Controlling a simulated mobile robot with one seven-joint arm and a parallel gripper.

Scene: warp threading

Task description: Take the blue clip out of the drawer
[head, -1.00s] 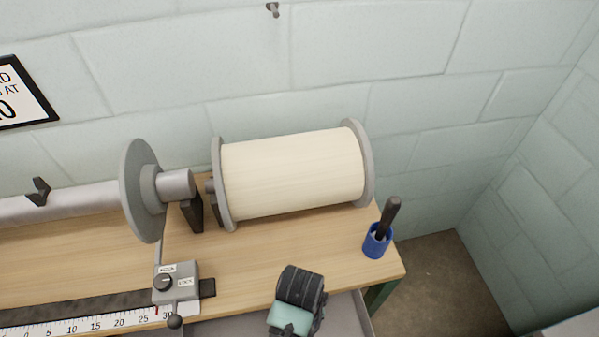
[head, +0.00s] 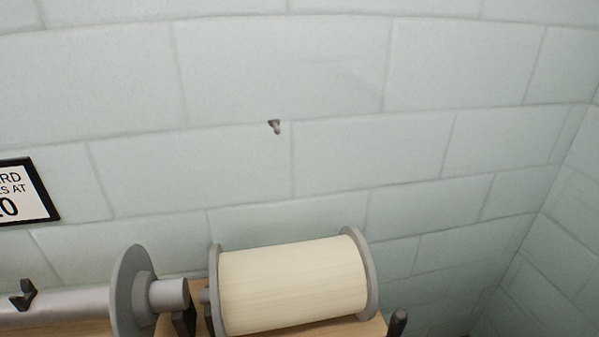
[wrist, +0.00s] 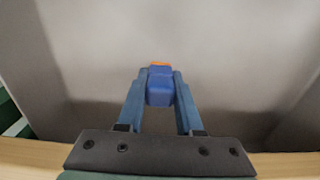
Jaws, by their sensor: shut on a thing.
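My gripper (wrist: 160,74) shows in the wrist view, its two blue fingers shut on a blue clip (wrist: 159,94). The clip is a small blocky blue piece with an orange part at its far end. It sits between the fingertips, partly covered by them. Behind it is the grey interior of the drawer (wrist: 235,50). I cannot tell whether the clip touches the drawer floor or hangs above it. The head view shows neither gripper, clip nor drawer.
A wooden edge (wrist: 295,164) crosses the bottom of the wrist view. In the head view, a large cream roll (head: 292,285) with grey end flanges stands by the wall, a grey disc (head: 132,292) to its left. A small peg (head: 274,126) sticks out of the wall above.

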